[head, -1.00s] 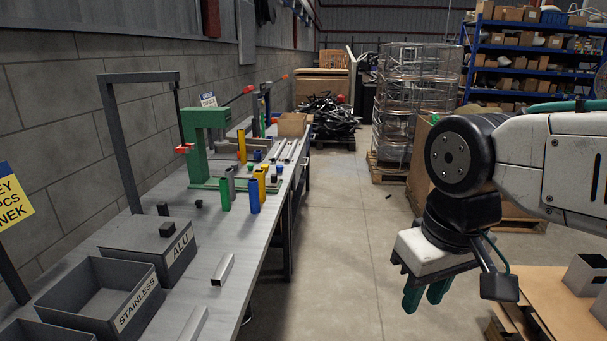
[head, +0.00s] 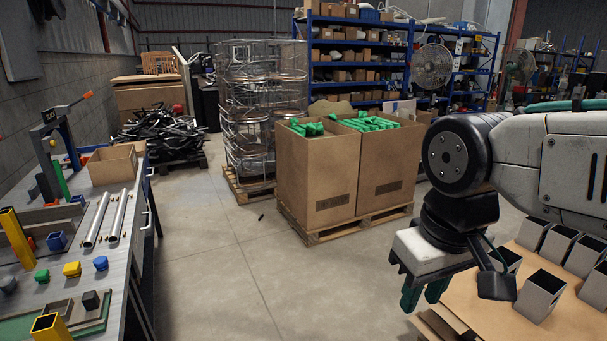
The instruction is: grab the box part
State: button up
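Several grey, open-topped box parts stand on a brown cardboard surface (head: 470,310) at the lower right. The nearest box part (head: 538,297) is upright, just right of my gripper. More box parts (head: 556,245) stand behind it, and some are partly hidden by my arm. My gripper (head: 425,296) hangs pointing down at the left edge of the cardboard. Its two green fingers are apart, with nothing seen between them.
A workbench (head: 138,215) at left holds metal tubes (head: 104,218), small coloured blocks and a cardboard box (head: 113,165). Two large cartons (head: 316,185) with green parts stand on a pallet (head: 318,234) ahead. The floor (head: 235,275) between is clear.

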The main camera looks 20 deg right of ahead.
aim_at(537, 297)
jog(key=z, duration=1.05)
jog(key=i, duration=1)
jog(key=z, duration=1)
jog(key=i, duration=0.25)
jog(key=z, duration=0.1)
